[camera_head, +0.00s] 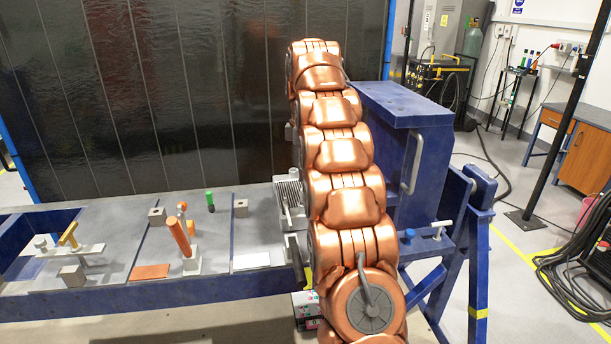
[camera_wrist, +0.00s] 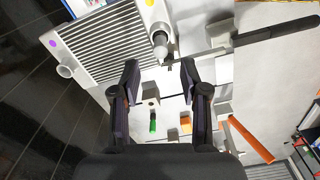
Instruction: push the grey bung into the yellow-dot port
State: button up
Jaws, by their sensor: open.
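In the wrist view, a finned metal unit (camera_wrist: 105,45) fills the upper left. Its yellow-dot port (camera_wrist: 155,16) is a pale spout at the unit's right corner, with the yellow dot beside it at the top edge. The grey bung (camera_wrist: 160,46) shows at the mouth of this port, in line with it; how deep it sits I cannot tell. My gripper (camera_wrist: 160,67) is open, its two dark fingers apart, with the bung just ahead between the tips. No contact is visible. In the head view my arm hides the gripper and bung; part of the finned unit (camera_head: 288,190) shows.
A second port (camera_wrist: 65,71) near a purple dot is on the unit's left. The bench (camera_head: 110,235) holds a green-handled piece (camera_head: 210,201), an orange-handled clamp (camera_head: 180,237) and small blocks. A blue cabinet (camera_head: 390,105) stands right of my arm. A dark panel (camera_head: 150,90) stands behind the bench.

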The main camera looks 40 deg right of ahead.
jog(key=shift+r+p, duration=1.65)
jog(key=shift+r, duration=0.4)
jog(key=shift+a, duration=0.1)
jog(key=s+a+f+m+g, duration=0.1)
jog(key=s+a+m, duration=0.4)
jog(key=s+a, duration=1.25)
jog(key=s+a+f+m, duration=0.1)
jog(key=s+a+f, duration=0.2)
jog(key=s, duration=0.4)
jog(key=s+a+f+m, duration=0.2)
jog(key=s+a+f, duration=0.1)
jog(key=s, duration=0.4)
jog(key=s+a+f+m, duration=0.1)
jog(key=s+a+f, duration=0.3)
jog(key=s, duration=0.3)
jog(key=shift+f+m+g, duration=0.3)
jog(key=shift+g, duration=0.1)
jog(key=shift+a, duration=0.1)
